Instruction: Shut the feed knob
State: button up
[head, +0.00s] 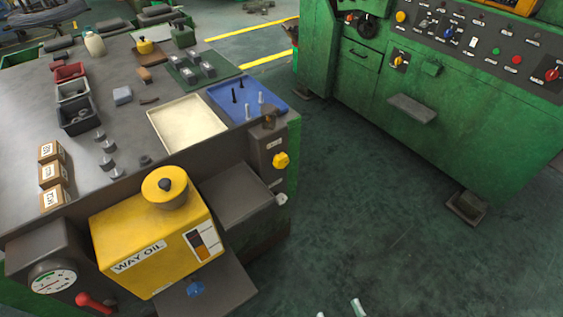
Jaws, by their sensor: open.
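No label that I can read says which knob is the feed knob. A yellow knob (281,160) sits on the dark box at the bench's right end, with a small label plate above it. Another yellow knob (398,61) is on a small plate on the green machine's front. A large black knob (361,23) sits further left on that machine. My gripper (339,311) shows only as two pale fingertips at the bottom edge, open and apart, over the floor and away from all the knobs.
The yellow way oil tank (150,238) stands at the bench front, beside a gauge (53,280) and a red lever (95,302). A cream tray (187,122) and a blue tray (262,112) lie on the bench. A grey ledge (412,108) juts from the machine. Floor between is clear.

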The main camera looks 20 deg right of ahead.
jog(key=w+d+f+n+t+y, duration=0.1)
jog(key=w+f+t+y, duration=0.15)
jog(key=w, duration=1.45)
jog(key=n+y, duration=0.3)
jog(key=y, duration=0.2)
send_near(283, 165)
jog(key=shift+t+h, duration=0.25)
jog(key=shift+t, duration=0.1)
jog(key=x, duration=1.1)
jog(key=shift+w+a+f, duration=0.1)
jog(key=shift+f, duration=0.15)
jog(key=c, duration=1.2)
